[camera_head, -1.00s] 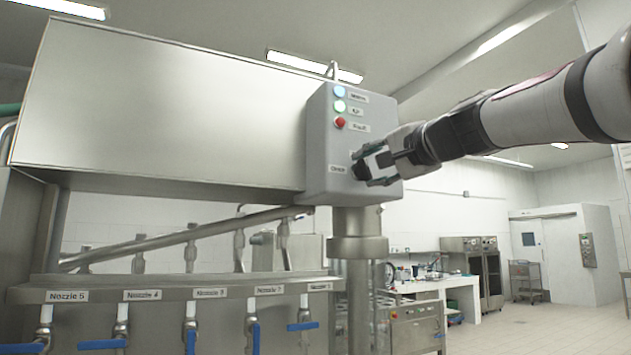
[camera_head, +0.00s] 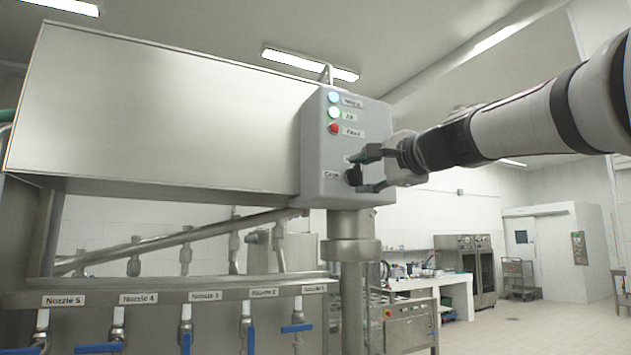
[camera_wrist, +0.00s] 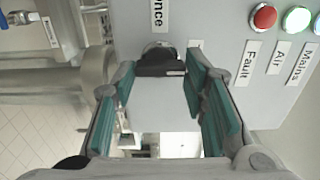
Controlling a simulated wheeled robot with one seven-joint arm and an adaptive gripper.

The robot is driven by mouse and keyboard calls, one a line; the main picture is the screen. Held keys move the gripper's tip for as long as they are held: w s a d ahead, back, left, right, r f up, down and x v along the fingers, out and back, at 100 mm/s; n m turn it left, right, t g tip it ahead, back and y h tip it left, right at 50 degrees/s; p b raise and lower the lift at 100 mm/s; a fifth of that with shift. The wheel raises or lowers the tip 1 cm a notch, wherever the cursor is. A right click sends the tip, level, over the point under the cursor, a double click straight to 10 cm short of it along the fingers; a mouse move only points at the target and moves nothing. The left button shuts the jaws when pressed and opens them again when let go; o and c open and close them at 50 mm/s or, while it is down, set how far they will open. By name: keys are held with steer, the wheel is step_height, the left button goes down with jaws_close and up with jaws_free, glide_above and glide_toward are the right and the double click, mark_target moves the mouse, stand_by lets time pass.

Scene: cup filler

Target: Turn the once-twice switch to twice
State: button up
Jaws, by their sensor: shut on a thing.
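The once-twice switch is a black knob (camera_head: 353,175) low on the grey control box (camera_head: 316,150). In the wrist view the knob (camera_wrist: 160,62) sits between the green-padded fingertips. My gripper (camera_head: 363,172) is shut on it, one finger above and one below in the head view. In the wrist view my gripper (camera_wrist: 160,75) has a finger on each side. The "once" label (camera_head: 330,175) is left of the knob. The label above the knob is mostly hidden by a finger, so I cannot read it. The knob's exact pointing direction is unclear.
Above the knob are a blue-white Mains light (camera_head: 334,98), a greenish Air light (camera_head: 334,113) and a red Fault button (camera_head: 334,128). A steel tank (camera_head: 160,110) stands left, with blue-handled nozzle valves (camera_head: 185,340) below. Open room lies right of the box.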

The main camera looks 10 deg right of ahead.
steer(key=shift+d+f, duration=0.1)
steer(key=o, duration=1.2)
steer(key=shift+c, duration=0.2)
steer(key=v, duration=1.2)
steer(key=s+a+f+n+g+h, duration=0.1)
steer(key=s+a+f+n+g, duration=0.2)
steer(key=f, duration=0.8)
steer(key=s+a+f+n+g+h, duration=0.1)
steer(key=s+a+f+n+g, duration=0.25)
steer(key=f, duration=0.65)
steer(key=s+a+f+n+g, duration=0.1)
steer(key=s+f+n+g, duration=0.4)
steer(key=f, duration=0.6)
steer(key=s+d+f+n+h, duration=0.3)
steer(key=s+f, duration=0.7)
steer(key=f, duration=0.2)
steer(key=shift+s+d+h, duration=0.2)
steer(key=shift+d+h, duration=0.05)
steer(key=shift+h, duration=0.05)
